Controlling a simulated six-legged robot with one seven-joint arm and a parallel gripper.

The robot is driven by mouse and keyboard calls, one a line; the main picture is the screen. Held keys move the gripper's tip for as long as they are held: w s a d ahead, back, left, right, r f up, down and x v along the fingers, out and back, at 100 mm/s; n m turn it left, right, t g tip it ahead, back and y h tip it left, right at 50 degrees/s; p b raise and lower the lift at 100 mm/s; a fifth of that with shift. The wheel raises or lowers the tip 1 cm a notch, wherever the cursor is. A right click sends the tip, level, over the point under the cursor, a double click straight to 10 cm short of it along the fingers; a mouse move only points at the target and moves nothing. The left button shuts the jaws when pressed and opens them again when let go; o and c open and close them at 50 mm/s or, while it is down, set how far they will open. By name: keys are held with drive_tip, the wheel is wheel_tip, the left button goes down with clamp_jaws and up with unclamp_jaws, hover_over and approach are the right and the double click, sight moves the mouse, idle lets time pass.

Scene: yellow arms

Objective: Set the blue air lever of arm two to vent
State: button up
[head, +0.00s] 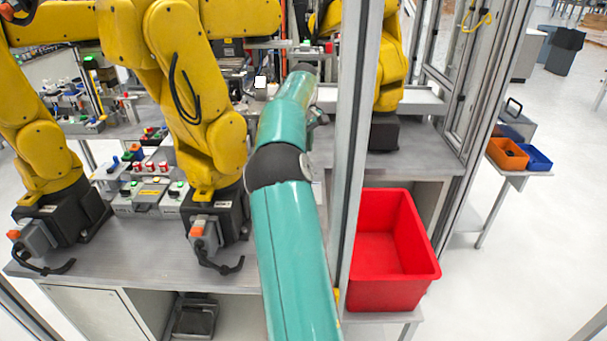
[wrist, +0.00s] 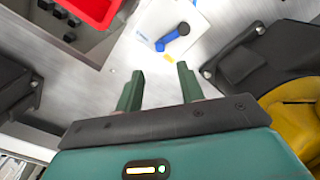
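In the wrist view a blue lever (wrist: 170,39) sits on a white plate (wrist: 200,45), with a dark round part at its upper right end. Small blue marks are left of the lever, too small to read, and a yellow mark lies below it. My gripper (wrist: 160,70) is open and empty. Its two dark green fingers point toward the plate, short of the lever and apart from it. In the head view my teal arm reaches between the yellow arms (head: 200,130); the lever and my gripper cannot be made out there.
In the wrist view dark arm bases stand left (wrist: 15,90) and right (wrist: 255,60), and a red tray (wrist: 92,8) is at the upper left. In the head view a grey post (head: 350,130) stands close right of my arm, with a red bin (head: 392,290) beyond it.

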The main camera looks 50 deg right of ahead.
wheel_tip(320, 180, down, 10)
drive_tip(key=shift+r, duration=0.1)
drive_tip(key=shift+c, duration=0.5)
clamp_jaws()
